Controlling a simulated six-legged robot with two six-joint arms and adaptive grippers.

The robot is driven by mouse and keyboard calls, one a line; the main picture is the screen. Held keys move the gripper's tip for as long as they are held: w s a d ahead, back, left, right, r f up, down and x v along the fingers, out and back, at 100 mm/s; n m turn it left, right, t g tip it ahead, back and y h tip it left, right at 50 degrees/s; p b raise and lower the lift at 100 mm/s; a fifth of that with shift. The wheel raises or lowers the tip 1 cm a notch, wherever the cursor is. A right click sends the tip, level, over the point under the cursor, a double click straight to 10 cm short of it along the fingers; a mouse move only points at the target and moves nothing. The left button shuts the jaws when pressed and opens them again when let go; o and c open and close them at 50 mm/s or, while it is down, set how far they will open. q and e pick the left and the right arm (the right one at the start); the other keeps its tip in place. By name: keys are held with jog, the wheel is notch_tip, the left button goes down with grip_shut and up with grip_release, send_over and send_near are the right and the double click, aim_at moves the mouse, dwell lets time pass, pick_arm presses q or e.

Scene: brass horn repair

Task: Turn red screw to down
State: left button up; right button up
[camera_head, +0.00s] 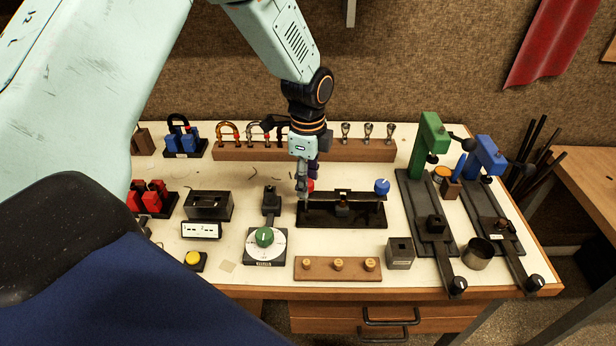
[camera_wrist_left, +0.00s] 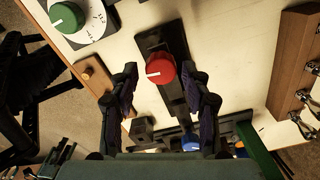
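The red screw (camera_head: 310,184) is a round knob at the left end of a black fixture (camera_head: 341,218); my left gripper partly hides it in the head view. In the left wrist view the red screw (camera_wrist_left: 161,68) shows fully, with a white line on its face pointing left. My left gripper (camera_head: 303,190) reaches down from above at that end of the fixture. In the left wrist view the left gripper (camera_wrist_left: 165,74) is open, one finger on each side of the red screw, with visible gaps. My right gripper is not in view.
A blue knob (camera_head: 382,186) stands at the fixture's right end. A green dial (camera_head: 264,237) stands to the left and a wooden block with brass pieces (camera_head: 338,268) in front. Behind is a wooden rack (camera_head: 366,150). Green (camera_head: 430,135) and blue (camera_head: 486,153) presses stand right.

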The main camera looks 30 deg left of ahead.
pick_arm(q)
jog(key=shift+s+a, duration=0.15)
jog(key=shift+a, duration=0.1)
jog(key=shift+c, duration=1.4)
jog(key=shift+a, duration=0.1)
jog(key=shift+c, duration=0.9)
grip_shut()
jog(key=shift+r+n+p, duration=0.1)
jog(key=shift+n+p, duration=0.3)
jog(key=shift+p, duration=0.35)
jog(key=shift+n+p, duration=0.4)
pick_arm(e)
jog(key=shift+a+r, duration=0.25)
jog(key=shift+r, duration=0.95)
pick_arm(q)
jog(key=o, duration=0.7)
grip_release()
